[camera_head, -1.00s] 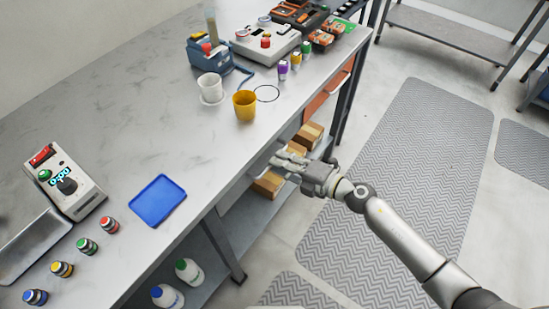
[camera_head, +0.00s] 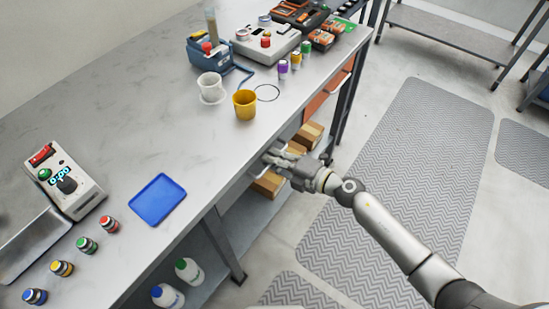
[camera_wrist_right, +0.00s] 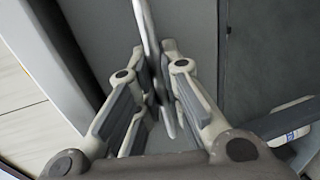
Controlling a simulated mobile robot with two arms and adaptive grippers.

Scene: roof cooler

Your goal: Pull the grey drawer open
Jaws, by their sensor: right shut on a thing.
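The grey drawer's front (camera_wrist_right: 190,50) fills the middle of the right wrist view, with a thin metal bar handle (camera_wrist_right: 143,25) running down it. My right gripper (camera_wrist_right: 160,95) is shut on this handle, with the bar between its fingers. In the head view my right gripper (camera_head: 277,159) is just below the front edge of the bench, and it hides most of the drawer there. I cannot see a clear gap at the drawer, so I cannot tell if it has moved out. My left gripper is not in view.
The bench top (camera_head: 130,110) overhangs the drawer. An orange drawer (camera_head: 318,101) is farther along. Cardboard boxes (camera_head: 268,184) lie on the shelf below. A yellow cup (camera_head: 245,104) stands near the bench edge. The floor mat (camera_head: 435,150) side is free.

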